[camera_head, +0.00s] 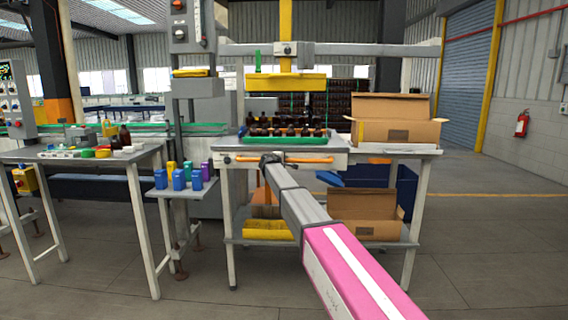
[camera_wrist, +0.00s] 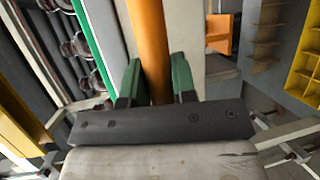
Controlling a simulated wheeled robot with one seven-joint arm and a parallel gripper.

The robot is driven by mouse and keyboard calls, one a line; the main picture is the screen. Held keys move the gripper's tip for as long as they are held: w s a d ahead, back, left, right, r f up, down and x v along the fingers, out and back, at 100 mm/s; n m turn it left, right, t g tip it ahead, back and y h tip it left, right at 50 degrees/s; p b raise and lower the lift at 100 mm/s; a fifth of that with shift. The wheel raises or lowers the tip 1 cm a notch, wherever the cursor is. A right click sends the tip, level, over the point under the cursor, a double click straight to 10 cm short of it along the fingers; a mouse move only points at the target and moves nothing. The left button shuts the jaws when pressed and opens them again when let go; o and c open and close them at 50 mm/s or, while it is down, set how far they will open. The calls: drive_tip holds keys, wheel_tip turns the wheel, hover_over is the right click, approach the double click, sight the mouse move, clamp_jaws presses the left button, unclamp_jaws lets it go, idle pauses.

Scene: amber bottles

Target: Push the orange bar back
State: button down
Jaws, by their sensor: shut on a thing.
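The orange bar (camera_head: 311,160) runs left to right along the front edge of the workstation table, below a green tray (camera_head: 300,141) of amber bottles (camera_head: 305,132). My gripper (camera_head: 270,159) is at the bar, left of its middle. In the wrist view the bar (camera_wrist: 149,45) passes between the two green fingers of my gripper (camera_wrist: 155,80), which are shut on it. The part of the bar behind my gripper is hidden in the head view.
A yellow press part (camera_head: 286,83) hangs above the bottles. An open cardboard box (camera_head: 395,130) stands at the table's right. A small side table with blue, green and purple bottles (camera_head: 179,180) is at the left. Another box (camera_head: 365,206) sits on the lower shelf.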

drive_tip(key=shift+w, duration=0.3)
drive_tip(key=c, duration=0.9)
unclamp_jaws()
drive_tip(key=v, duration=1.1)
drive_tip(key=shift+w, duration=0.1)
